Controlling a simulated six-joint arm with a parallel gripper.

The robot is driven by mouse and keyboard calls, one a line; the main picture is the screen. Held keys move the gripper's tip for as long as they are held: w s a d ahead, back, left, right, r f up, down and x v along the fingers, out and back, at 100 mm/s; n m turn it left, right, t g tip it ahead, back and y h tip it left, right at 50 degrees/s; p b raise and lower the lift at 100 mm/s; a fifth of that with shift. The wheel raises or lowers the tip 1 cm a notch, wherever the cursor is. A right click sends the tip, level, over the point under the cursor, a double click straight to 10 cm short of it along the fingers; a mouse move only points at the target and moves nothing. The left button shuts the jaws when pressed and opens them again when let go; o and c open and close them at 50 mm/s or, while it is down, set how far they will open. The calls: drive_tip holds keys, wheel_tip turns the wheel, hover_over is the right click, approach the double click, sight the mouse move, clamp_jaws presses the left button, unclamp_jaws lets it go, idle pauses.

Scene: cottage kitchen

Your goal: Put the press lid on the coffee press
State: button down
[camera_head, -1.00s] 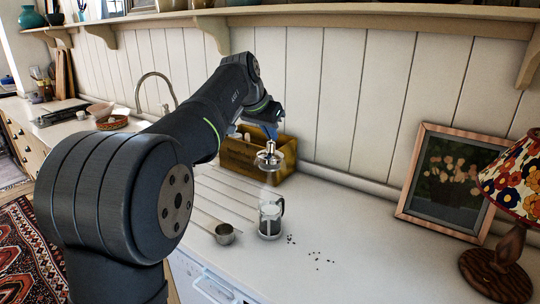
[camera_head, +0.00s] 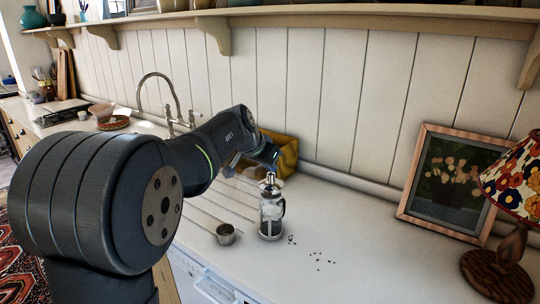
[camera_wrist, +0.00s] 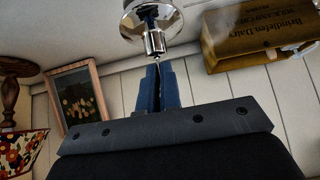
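The press lid (camera_head: 271,190) is chrome, with a knob on top. It is upright at the top of the glass coffee press (camera_head: 271,222), lined up with it; I cannot tell whether it rests fully on the rim. My gripper (camera_head: 273,163) comes down from above with its blue fingers nearly together at the knob's tip. In the wrist view the fingertips (camera_wrist: 157,68) meet the narrow end of the lid's knob (camera_wrist: 154,42), and only a thin slit shows between them. The lid's disc hides most of the press there.
A metal scoop (camera_head: 226,234) stands left of the press, and coffee beans (camera_head: 318,257) lie to its right. A wooden crate (camera_head: 286,158) stands behind, partly hidden by my arm. A framed picture (camera_head: 452,185) and a lamp (camera_head: 507,215) are at the right. The counter between is mostly clear.

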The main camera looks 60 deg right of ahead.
sight(269, 182)
drive_tip(key=shift+f, duration=2.4)
drive_tip(key=shift+f, duration=0.6)
drive_tip(key=c, duration=1.9)
unclamp_jaws()
drive_tip(key=v, duration=1.1)
